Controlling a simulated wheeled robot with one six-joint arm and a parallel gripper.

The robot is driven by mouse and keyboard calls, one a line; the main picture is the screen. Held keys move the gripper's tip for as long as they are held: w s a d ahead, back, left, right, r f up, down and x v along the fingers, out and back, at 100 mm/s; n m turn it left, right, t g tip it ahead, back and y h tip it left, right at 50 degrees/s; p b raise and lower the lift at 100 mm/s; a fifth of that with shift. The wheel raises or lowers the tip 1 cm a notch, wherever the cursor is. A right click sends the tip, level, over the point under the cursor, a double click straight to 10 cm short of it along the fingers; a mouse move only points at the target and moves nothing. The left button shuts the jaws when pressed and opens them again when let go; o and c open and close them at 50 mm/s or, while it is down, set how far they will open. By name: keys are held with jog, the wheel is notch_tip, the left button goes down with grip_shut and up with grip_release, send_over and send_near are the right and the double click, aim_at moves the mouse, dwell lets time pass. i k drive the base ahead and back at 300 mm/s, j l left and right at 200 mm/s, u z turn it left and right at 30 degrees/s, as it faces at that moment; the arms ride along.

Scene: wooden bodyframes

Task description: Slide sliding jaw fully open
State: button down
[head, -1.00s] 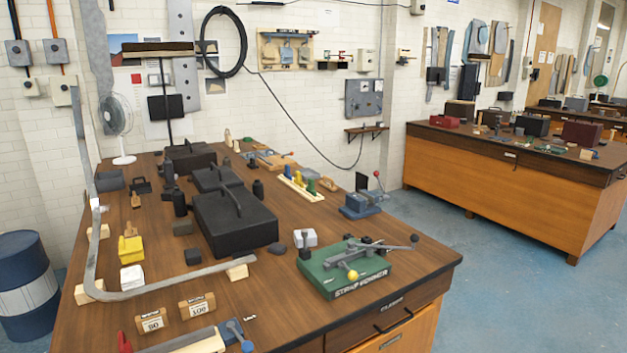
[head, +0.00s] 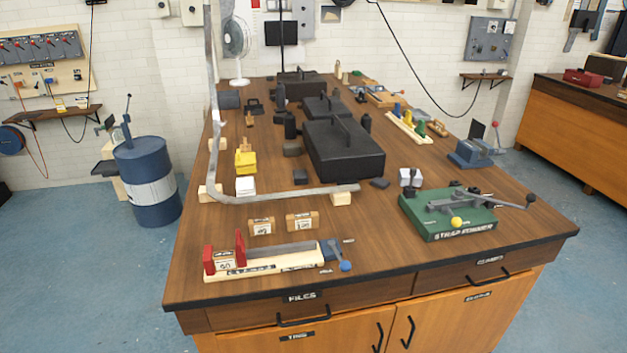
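A clamp-like fixture (head: 270,262) lies at the front left of the near workbench. It has a pale wooden base, a red end block (head: 209,260), a red upright piece (head: 240,247), a steel bar (head: 283,250) and a dark blue block with a blue-knobbed lever (head: 345,265) at its right end. The red upright stands close to the red end block, with a small labelled block between or in front of them. A blue vise (head: 473,152) stands at the bench's right edge. I cannot tell for sure which part is the sliding jaw. My gripper is not in view.
On the workbench (head: 400,280) are a green strap former (head: 450,212), a black toolbox (head: 345,150), two labelled wooden blocks (head: 301,221) and a long bent metal strip (head: 265,197). A blue barrel (head: 150,180) stands left. Blue floor is clear in front-left.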

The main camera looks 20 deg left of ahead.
aim_at(241, 260)
jog(key=u, duration=1.55)
